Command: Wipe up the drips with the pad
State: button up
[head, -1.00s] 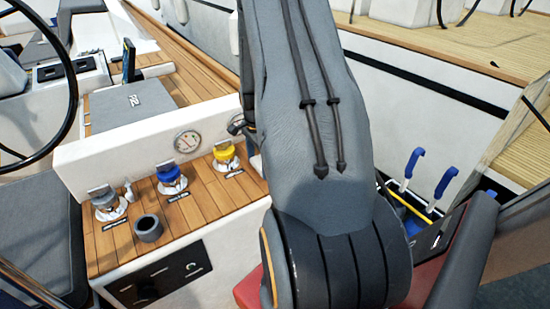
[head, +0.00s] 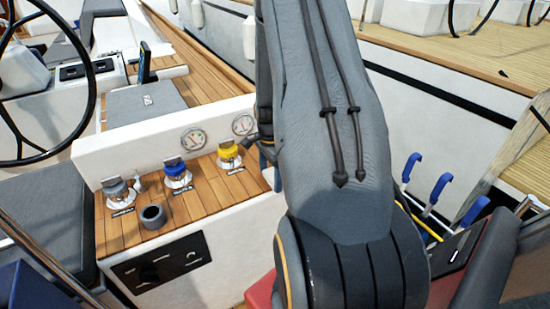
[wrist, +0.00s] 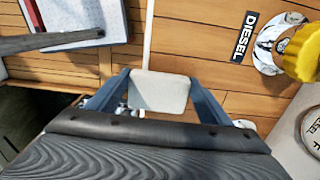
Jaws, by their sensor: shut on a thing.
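In the wrist view my gripper (wrist: 159,80) is shut on a pale, squarish pad (wrist: 160,93), held between its two blue-grey fingers. Wooden planking shows beyond the pad; whether the pad touches it I cannot tell. In the head view my arm hides the gripper and the pad. No drips can be made out in either view. The wooden ledge (head: 194,208) carries a grey cap (head: 115,188), a blue cap (head: 178,176) and a yellow cap (head: 229,152). The yellow cap also shows in the wrist view (wrist: 302,55), beside a DIESEL label (wrist: 243,37).
A dark cup (head: 153,216) stands on the ledge's front part. Two gauges, one at left (head: 193,139), are on the white upright behind. A steering wheel (head: 92,100) is at left. Blue-handled tools (head: 438,187) stand at right. A grey bar (wrist: 52,42) crosses the wrist view's upper left.

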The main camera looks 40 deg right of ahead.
jog(key=shift+w+r, duration=0.25)
jog(key=shift+r, duration=1)
jog(key=shift+s+r+p, duration=0.15)
jog(key=shift+r+p, duration=0.15)
jog(key=shift+p, duration=0.2)
jog(key=shift+r+p, duration=1.65)
jog(key=shift+r, duration=0.85)
